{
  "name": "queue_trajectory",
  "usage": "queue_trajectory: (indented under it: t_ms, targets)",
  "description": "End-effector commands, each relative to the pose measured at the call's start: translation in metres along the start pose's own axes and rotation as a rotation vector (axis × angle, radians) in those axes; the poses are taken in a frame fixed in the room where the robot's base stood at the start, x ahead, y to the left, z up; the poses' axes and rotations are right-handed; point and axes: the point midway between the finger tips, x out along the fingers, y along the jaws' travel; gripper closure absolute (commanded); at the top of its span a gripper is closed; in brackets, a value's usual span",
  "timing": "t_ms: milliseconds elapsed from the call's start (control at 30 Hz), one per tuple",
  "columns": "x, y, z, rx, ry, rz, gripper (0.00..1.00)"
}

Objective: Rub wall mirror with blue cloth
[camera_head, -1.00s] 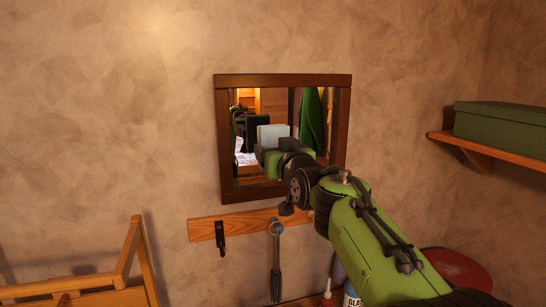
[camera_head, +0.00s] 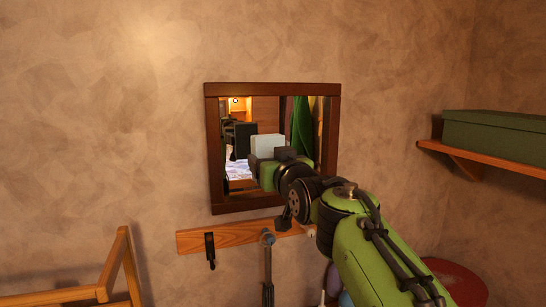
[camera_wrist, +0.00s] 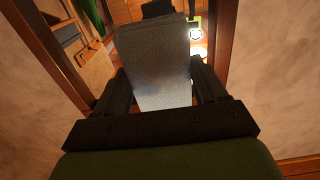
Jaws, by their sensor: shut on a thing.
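The wall mirror (camera_head: 264,113) hangs in a dark brown wooden frame in the middle of the head view. My gripper (camera_head: 277,158) is in front of its lower half and hides part of the glass. It is shut on a pale grey, slightly bluish block-shaped piece (camera_head: 268,145), which I take for the cloth; it looks more grey than blue. In the wrist view the cloth (camera_wrist: 157,65) stands out between the two dark fingers, with the mirror frame (camera_wrist: 222,38) on either side. I cannot tell whether the cloth touches the glass.
Below the mirror is a wooden rail (camera_head: 235,236) with a dark hook and a grey-handled tool (camera_head: 268,265). A green box (camera_head: 495,135) sits on a wall shelf (camera_head: 480,164) at right. A wooden frame (camera_head: 118,262) stands at lower left. A red round thing (camera_head: 462,283) is lower right.

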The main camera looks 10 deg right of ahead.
Motion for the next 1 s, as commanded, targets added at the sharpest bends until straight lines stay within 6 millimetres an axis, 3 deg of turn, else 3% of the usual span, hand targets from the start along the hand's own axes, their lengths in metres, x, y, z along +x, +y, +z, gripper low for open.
queue_trajectory:
  t_ms: [167, 633, 1000]
  targets:
    - [0.005, 0.000, -0.001, 0.001, 0.000, 0.000, 0.53]
    - [0.063, 0.000, -0.003, 0.000, 0.000, -0.001, 0.53]
    - [0.070, 0.000, 0.000, 0.000, 0.002, 0.000, 0.53]
